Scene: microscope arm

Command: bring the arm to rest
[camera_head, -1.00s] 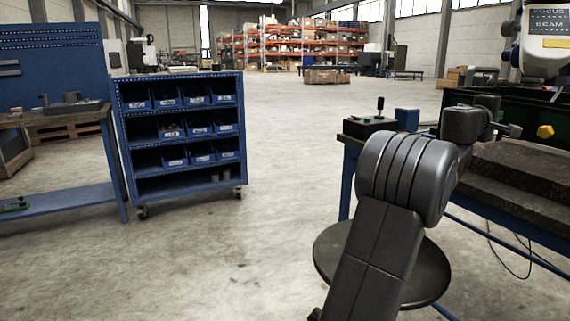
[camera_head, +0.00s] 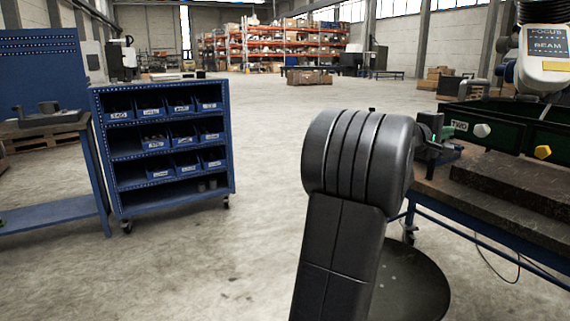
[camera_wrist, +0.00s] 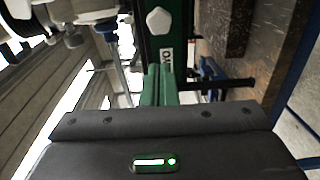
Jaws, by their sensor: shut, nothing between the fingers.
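My arm shows in the head view as a thick dark grey link rising to a ribbed rounded joint, right of centre. This joint hides part of the workbench behind it. My gripper (camera_wrist: 159,72) shows in the wrist view as two green fingers lying together, shut and empty.
A bench (camera_head: 440,200) with green bins (camera_head: 514,128) and dark slabs stands at the right. Above it is a white machine (camera_head: 545,72) marked FOCUS and BEAM. A blue cart (camera_head: 160,198) with bins stands left. Open floor (camera_head: 255,150) lies between them.

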